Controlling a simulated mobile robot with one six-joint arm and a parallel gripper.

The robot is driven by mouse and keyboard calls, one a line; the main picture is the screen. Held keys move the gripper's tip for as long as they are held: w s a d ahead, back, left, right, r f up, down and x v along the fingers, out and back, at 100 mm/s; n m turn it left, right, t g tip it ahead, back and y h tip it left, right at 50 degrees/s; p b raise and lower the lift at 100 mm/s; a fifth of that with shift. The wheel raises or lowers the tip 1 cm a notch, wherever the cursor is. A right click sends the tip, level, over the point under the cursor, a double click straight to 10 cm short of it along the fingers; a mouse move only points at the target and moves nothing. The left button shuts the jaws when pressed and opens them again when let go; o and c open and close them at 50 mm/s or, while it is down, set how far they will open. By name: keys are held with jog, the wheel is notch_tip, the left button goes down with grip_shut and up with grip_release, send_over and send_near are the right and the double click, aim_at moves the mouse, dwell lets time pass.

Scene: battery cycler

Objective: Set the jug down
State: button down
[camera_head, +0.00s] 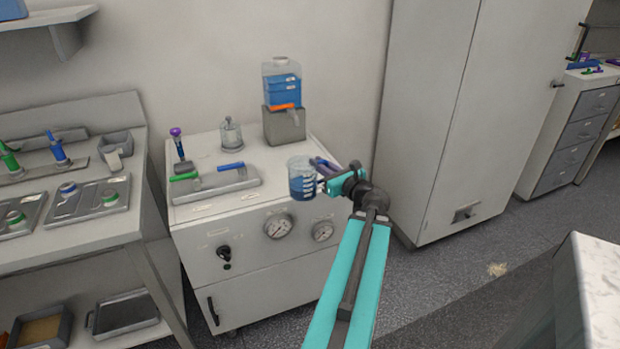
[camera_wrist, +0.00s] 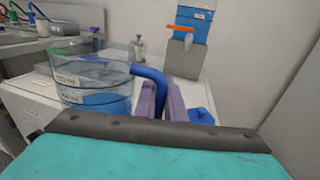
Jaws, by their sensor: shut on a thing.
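The jug (camera_head: 302,182) is clear with blue liquid inside and graduation marks. It is upright at the front right of the white cabinet's top (camera_head: 222,156). In the wrist view the jug (camera_wrist: 92,85) fills the left, and its blue handle (camera_wrist: 150,76) is between the purple fingers. My gripper (camera_head: 324,170) is shut on the handle, reaching in from the right. In the head view the jug overlaps the cabinet's front edge. I cannot tell whether its base touches the top.
A container of blue liquid with an orange tap (camera_head: 282,84) stands on a grey block (camera_head: 285,125) at the back. A grey tray (camera_head: 215,186) with tools lies left of the jug. A small glass bottle (camera_head: 231,134) stands behind. A tall locker (camera_head: 430,110) is at right.

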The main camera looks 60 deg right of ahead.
jog(key=shift+d, duration=0.1)
dwell(0.3)
jog(key=w+d+f+p, duration=0.1)
jog(key=w+d+p, duration=0.1)
jog(key=w+d, duration=0.8)
jog(key=shift+w+d+f, duration=0.2)
jog(key=shift+d, duration=0.2)
dwell(0.6)
jog(key=shift+w+d+f+p, duration=0.15)
jog(key=shift+f+p, duration=0.1)
jog(key=shift+f, duration=0.65)
jog(key=shift+w+d+f+p, duration=0.15)
jog(key=shift+f+p, duration=0.05)
jog(key=shift+f, duration=0.65)
jog(key=shift+f+b, duration=0.25)
jog(key=shift+b, duration=0.05)
jog(key=c, duration=1.8)
grip_release()
jog(key=shift+c, duration=0.2)
jog(key=shift+s+a+r+p, duration=0.1)
jog(key=shift+r+p, duration=0.15)
jog(key=shift+p, duration=0.05)
